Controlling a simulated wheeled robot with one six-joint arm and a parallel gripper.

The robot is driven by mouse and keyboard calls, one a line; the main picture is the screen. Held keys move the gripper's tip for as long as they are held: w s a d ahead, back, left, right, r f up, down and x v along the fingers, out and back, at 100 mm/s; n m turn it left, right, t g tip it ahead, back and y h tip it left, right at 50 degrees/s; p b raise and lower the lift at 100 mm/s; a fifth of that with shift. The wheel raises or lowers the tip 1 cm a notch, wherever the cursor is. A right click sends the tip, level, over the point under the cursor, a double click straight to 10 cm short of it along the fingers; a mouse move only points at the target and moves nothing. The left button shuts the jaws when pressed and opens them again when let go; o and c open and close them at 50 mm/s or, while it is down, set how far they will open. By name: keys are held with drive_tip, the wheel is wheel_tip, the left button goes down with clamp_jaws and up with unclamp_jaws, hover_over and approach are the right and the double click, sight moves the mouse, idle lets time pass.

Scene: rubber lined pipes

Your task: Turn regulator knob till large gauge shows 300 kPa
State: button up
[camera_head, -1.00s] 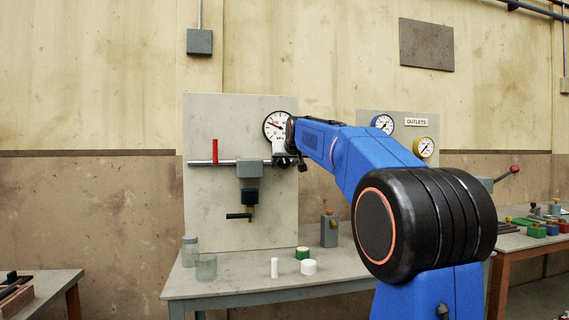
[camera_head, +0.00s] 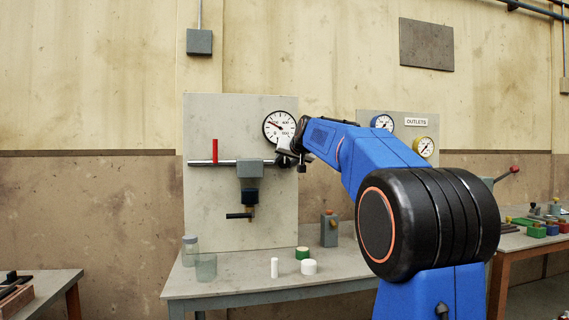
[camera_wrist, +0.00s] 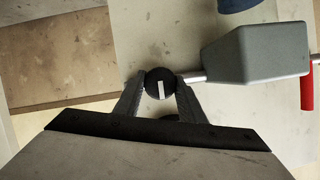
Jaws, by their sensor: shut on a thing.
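The large white gauge (camera_head: 279,126) is on the grey panel, and its needle points to the upper left, seemingly a little below the 200 mark; the small print is hard to read. My gripper (camera_head: 285,159) is just below the gauge, in front of the right end of the pipe. In the wrist view my gripper (camera_wrist: 160,86) is shut on a round black knob (camera_wrist: 160,78) with a white mark, one finger on each side.
A red handle (camera_head: 215,151) stands on the pipe (camera_head: 200,162) at left. Jars, a white cylinder (camera_head: 274,268) and a green roll (camera_head: 302,253) are on the bench below. Smaller gauges (camera_head: 382,123) are at right.

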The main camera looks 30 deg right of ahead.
drive_tip(key=m+t+y, duration=0.1)
drive_tip(key=m+y, duration=0.1)
drive_tip(key=m, duration=0.2)
drive_tip(key=shift+d+f, duration=0.1)
drive_tip(key=shift+d, duration=0.05)
drive_tip(key=m+t+y, duration=0.1)
drive_tip(key=m, duration=0.1)
drive_tip(key=m+t+y, duration=0.1)
drive_tip(key=m, duration=0.1)
drive_tip(key=shift+f, duration=0.1)
drive_tip(key=shift+m, duration=0.3)
idle(0.5)
drive_tip(key=o, duration=1)
drive_tip(key=shift+s, duration=0.1)
drive_tip(key=shift+o, duration=0.2)
drive_tip(key=s+d+r, duration=0.1)
drive_tip(key=s, duration=1.6)
drive_tip(key=shift+d+r, duration=0.35)
drive_tip(key=shift+d, duration=0.05)
drive_tip(key=shift+s, duration=0.1)
